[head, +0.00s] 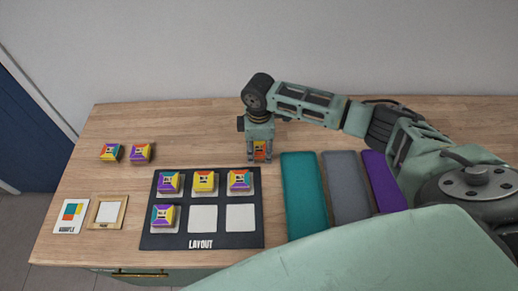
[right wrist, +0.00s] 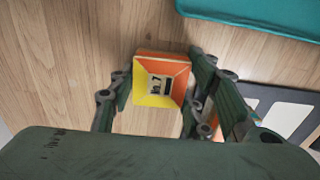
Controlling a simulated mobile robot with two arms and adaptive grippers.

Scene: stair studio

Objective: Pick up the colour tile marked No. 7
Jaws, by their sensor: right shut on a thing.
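The colour tile marked No. 7 (right wrist: 160,80) is orange and yellow with a pale label in its middle. In the head view the tile (head: 261,150) is behind the dark layout board, partly hidden by the gripper. My right gripper (head: 260,156) points down with a finger on each side of the tile. In the right wrist view the gripper (right wrist: 155,92) is shut on the tile. Whether the tile touches the table I cannot tell. My left gripper is not in view.
The layout board (head: 152,228) holds several coloured tiles and two blank white squares. Two more tiles (head: 110,152) (head: 140,152) lie at the left. A sample card (head: 70,216) and a wood-framed square (head: 107,213) lie front left. Teal (head: 303,195), grey (head: 344,188) and purple (head: 383,180) strips lie right.

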